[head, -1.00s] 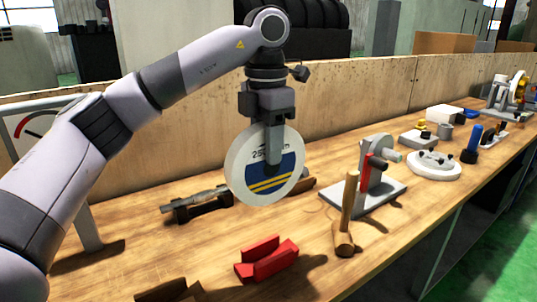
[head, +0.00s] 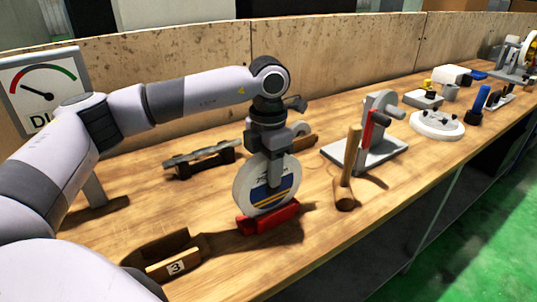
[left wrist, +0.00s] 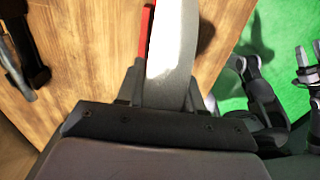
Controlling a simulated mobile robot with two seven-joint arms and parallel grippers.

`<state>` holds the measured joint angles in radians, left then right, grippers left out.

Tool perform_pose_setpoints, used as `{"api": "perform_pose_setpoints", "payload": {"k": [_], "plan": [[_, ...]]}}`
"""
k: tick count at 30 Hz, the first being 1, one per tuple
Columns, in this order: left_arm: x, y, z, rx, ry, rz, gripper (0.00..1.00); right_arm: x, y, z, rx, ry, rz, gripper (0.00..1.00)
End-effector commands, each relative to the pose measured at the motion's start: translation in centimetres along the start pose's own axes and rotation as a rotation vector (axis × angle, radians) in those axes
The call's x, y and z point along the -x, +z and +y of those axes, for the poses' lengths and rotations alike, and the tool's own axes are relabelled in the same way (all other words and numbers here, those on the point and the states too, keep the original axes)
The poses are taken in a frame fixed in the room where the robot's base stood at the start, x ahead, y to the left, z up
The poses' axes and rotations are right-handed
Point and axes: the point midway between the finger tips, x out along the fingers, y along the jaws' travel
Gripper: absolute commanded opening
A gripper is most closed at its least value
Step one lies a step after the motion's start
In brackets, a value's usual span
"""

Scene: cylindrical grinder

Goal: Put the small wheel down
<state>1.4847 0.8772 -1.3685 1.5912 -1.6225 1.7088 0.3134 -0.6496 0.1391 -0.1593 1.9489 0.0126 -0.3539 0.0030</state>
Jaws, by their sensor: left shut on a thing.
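The small wheel (head: 256,192) is a pale grey disc with a blue and yellow label, held upright. My left gripper (head: 274,172) is shut on its upper part from above. The wheel's lower edge is at the red holder (head: 286,215) on the bench, and the holder's red front overlaps it. I cannot tell whether the wheel bears on the holder. In the left wrist view the wheel (left wrist: 172,65) stands edge-on between the fingers, with a strip of the red holder (left wrist: 145,35) beside it. Grey prongs at that view's right edge may be my right gripper (left wrist: 308,65).
A wooden mallet (head: 346,185) and a grey stand with a red lever (head: 360,150) are right of the wheel. A wooden block marked 3 (head: 174,267) lies front left. A dark rack with a grey bar (head: 203,160) is behind left. A gauge (head: 42,85) stands far left.

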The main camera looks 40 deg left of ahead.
Motion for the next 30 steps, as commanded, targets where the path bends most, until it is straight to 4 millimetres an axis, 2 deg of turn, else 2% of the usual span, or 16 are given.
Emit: {"api": "perform_pose_setpoints", "payload": {"k": [6, 18, 19, 21, 30], "plan": [[-1.7, 0.1, 0.0, 0.000, 0.000, -0.008, 0.00, 0.1, -0.2, 0.0, 0.000, 0.000, 0.001, 0.54], [-2.1, 0.1, 0.0, 0.000, 0.000, -0.008, 0.00, -0.1, 0.1, 0.0, 0.000, 0.000, 0.001, 0.54], [-2.3, 0.0, 0.0, 0.000, 0.000, -0.001, 0.46, 0.0, 0.0, 0.0, 0.000, 0.000, 0.001, 0.54], [-2.3, 0.0, 0.0, 0.000, 0.000, -0.001, 0.62, 0.0, 0.0, 0.0, 0.000, 0.000, 0.001, 0.54], [-2.1, 0.0, 0.0, 0.000, 0.000, -0.001, 0.62, 0.1, -0.1, 0.0, 0.000, 0.000, 0.001, 0.54]]}}
